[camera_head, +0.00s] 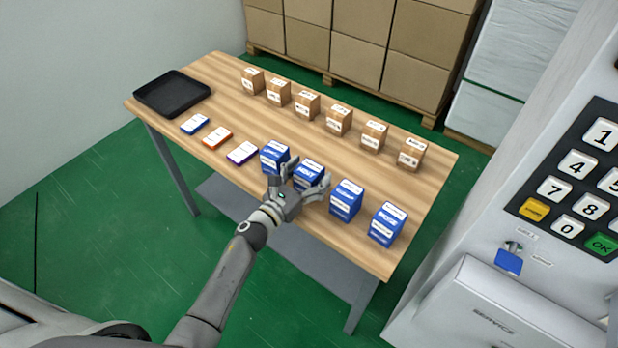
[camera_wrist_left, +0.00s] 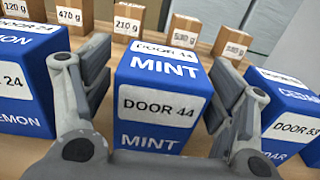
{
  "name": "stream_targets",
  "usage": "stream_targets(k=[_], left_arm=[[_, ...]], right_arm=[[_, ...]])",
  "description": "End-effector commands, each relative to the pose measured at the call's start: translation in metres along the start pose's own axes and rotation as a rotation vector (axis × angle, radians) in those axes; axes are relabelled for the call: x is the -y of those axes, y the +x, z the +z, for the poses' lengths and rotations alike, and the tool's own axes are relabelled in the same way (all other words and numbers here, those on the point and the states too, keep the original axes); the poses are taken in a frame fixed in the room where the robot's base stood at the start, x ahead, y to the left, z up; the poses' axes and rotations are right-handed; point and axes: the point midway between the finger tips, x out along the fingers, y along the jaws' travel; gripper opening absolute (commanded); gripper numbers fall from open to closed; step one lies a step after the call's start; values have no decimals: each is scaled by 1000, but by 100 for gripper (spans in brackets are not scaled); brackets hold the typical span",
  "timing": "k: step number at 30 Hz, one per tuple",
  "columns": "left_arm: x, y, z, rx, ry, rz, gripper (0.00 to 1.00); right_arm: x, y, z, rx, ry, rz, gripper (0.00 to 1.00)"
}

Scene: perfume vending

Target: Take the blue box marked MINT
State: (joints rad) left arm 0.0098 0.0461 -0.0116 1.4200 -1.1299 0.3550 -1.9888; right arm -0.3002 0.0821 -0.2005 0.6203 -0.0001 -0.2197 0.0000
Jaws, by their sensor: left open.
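The blue box marked MINT (camera_head: 309,173) stands on the wooden table (camera_head: 420,215), in the front row of blue boxes. In the left wrist view the MINT box (camera_wrist_left: 160,95) has a white label reading DOOR 44. My left gripper (camera_head: 299,183) is open at the near side of it. In the left wrist view its fingers (camera_wrist_left: 158,92) stand on either side of the box, with small gaps visible. The gripper hides part of the box's lower front in the head view. My right gripper is not in view.
The LEMON box (camera_wrist_left: 22,85) stands close on the left and the CEDAR box (camera_wrist_left: 285,115) on the right. Another blue box (camera_head: 387,224) is farther right. Several brown boxes (camera_head: 339,120) line the back. A black tray (camera_head: 172,93) and cards (camera_head: 217,137) lie left. A keypad machine (camera_head: 480,270) stands right.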

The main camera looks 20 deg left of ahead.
Motion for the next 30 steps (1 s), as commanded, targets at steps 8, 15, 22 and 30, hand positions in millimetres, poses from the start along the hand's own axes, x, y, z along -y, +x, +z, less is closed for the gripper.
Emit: stream_targets(k=[8,15,22,30], left_arm=[[0,0,0,0,0,0,57],[0,-1,0,0,0,0,26],[0,0,1,1,0,0,26],[0,-1,20,3,5,-2,26]], right_arm=[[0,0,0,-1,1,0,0],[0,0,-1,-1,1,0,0],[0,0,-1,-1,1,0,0],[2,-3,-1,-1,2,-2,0]])
